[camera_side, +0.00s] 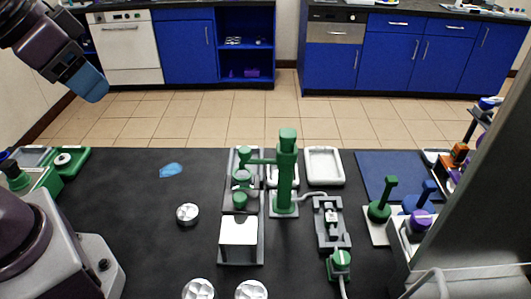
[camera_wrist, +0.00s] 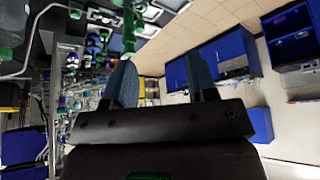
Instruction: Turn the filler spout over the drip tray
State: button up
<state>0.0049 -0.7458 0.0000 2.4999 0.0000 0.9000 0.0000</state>
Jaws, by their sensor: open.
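The green filler column (camera_side: 287,172) stands upright on a grey base near the middle of the bench. Its green spout (camera_side: 262,161) points left, over a grey holder (camera_side: 246,197) with a green-and-clear part in it. A shallow white tray (camera_side: 324,152) lies just right of and behind the column; another white tray is partly hidden directly behind the column. I cannot tell which is the drip tray. My gripper (camera_side: 90,84) is high at the upper left, far from the filler and touching nothing. In the wrist view my two blue fingers (camera_wrist: 162,88) are apart and empty.
A white block (camera_side: 239,230) sits in front of the grey holder. A grey clamp fixture (camera_side: 331,222), green-handled (camera_side: 383,200) and blue-handled tools stand to the right. The left-middle bench is mostly clear.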

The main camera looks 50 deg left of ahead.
jog(key=w+f+g, duration=0.1)
jog(key=f, duration=0.1)
jog(key=n+g, duration=0.5)
jog(key=n, duration=0.4)
send_near(245, 149)
notch_tip(245, 149, down, 9)
jog(key=shift+s+f, duration=0.1)
jog(key=shift+s, duration=0.05)
grip_shut()
